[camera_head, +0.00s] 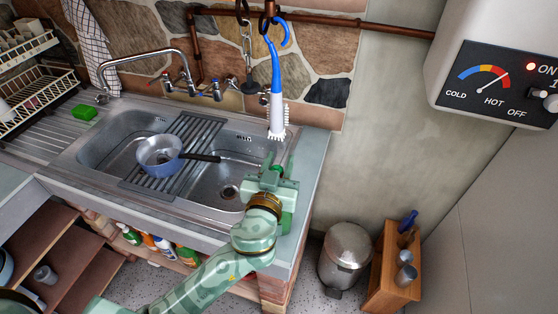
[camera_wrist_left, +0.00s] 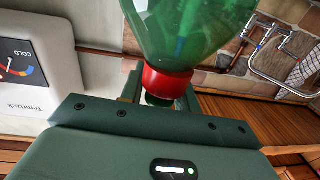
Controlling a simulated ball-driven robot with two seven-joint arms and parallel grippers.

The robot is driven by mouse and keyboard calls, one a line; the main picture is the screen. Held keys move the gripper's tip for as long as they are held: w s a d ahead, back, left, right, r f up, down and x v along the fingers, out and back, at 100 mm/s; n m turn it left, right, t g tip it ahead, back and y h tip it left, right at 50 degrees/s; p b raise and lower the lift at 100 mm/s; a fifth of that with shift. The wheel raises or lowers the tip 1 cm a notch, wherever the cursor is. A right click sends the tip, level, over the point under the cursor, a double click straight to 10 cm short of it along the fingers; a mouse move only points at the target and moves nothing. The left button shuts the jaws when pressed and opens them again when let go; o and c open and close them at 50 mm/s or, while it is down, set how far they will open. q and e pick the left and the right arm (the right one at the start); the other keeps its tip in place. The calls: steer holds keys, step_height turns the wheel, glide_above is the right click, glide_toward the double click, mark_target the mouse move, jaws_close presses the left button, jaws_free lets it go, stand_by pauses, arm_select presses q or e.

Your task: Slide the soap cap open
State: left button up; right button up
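The soap bottle is a see-through green bottle (camera_wrist_left: 190,30) at the top of the left wrist view, with a red cap (camera_wrist_left: 167,82) at its lower end in that picture. My left gripper (camera_wrist_left: 166,98) is right at the cap, its fingers partly hidden. I cannot tell whether they touch the cap. In the head view my left gripper (camera_head: 274,176) is over the right end of the sink counter; the bottle is largely hidden there by the gripper and arm. My right gripper is out of view.
A steel sink (camera_head: 225,145) with a pan (camera_head: 160,152) lies left of my gripper. A blue and white brush (camera_head: 276,100) hangs just behind it. A bin (camera_head: 346,255) and wooden rack (camera_head: 392,268) stand on the floor at right. A heater (camera_head: 500,60) hangs upper right.

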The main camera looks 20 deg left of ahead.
arm_select(q)
jaws_close()
steer(key=shift+r, duration=0.65)
steer(key=shift+o, duration=2.4)
jaws_free()
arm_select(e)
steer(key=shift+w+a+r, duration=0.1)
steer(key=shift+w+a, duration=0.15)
